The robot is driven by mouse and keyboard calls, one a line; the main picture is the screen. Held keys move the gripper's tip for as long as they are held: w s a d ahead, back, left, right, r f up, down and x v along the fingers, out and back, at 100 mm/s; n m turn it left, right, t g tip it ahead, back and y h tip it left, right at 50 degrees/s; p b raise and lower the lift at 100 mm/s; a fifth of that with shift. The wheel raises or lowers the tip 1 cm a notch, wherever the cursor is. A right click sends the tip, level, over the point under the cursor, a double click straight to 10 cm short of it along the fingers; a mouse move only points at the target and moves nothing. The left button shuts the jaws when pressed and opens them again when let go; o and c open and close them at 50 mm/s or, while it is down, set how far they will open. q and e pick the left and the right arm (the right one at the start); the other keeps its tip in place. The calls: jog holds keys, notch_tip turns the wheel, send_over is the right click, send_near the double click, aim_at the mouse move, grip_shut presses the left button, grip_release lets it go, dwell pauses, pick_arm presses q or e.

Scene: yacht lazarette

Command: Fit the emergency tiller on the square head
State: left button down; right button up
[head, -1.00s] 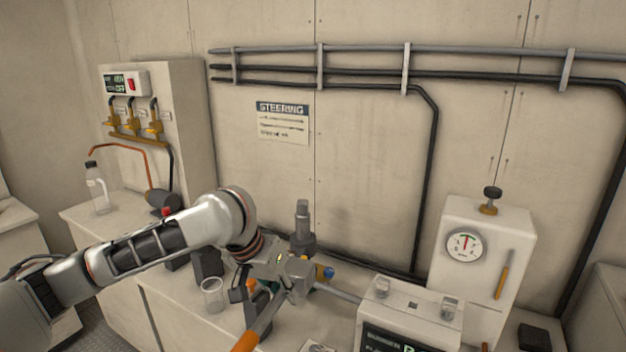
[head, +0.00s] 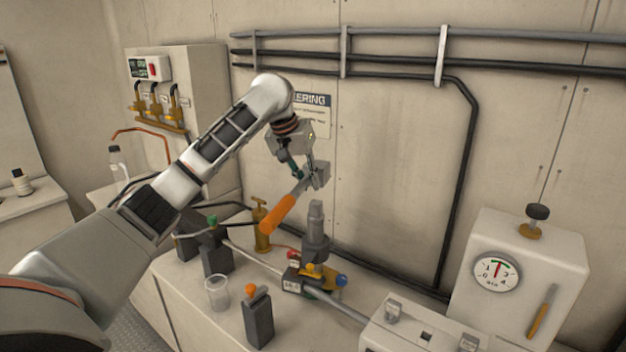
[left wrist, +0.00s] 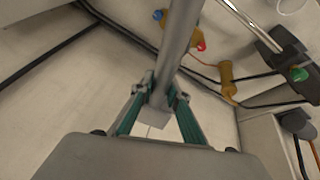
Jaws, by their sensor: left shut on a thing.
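The emergency tiller (head: 278,215), with an orange handle, is held in my left gripper (head: 309,172) above the bench. The handle slopes down to the left. In the left wrist view, the tiller's grey bar (left wrist: 178,40) runs between the teal fingers of the left gripper (left wrist: 160,92), which are shut on it. A grey block (head: 320,175) shows at the tiller's upper end by the fingers. The grey post with the square head (head: 316,210) stands upright below and apart from the tiller; the shape of its top is too small to tell. My right gripper is in neither view.
Around the post's base are a yellow-brown fitting with coloured knobs (head: 313,270) and a long grey rod (head: 262,268). A clear cup (head: 217,290), a dark block with an orange top (head: 257,318) and a brass valve (head: 262,228) stand nearby. A gauge cabinet (head: 515,270) is at right.

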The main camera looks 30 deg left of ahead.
pick_arm(q)
jog(key=shift+s+r, duration=0.1)
jog(key=shift+s, duration=0.1)
jog(key=shift+f, duration=2.45)
jog(key=shift+d+f, duration=0.1)
jog(key=shift+f, duration=2.5)
dwell(1.4)
jog(key=c, duration=1.9)
grip_release()
jog(key=v, duration=1.2)
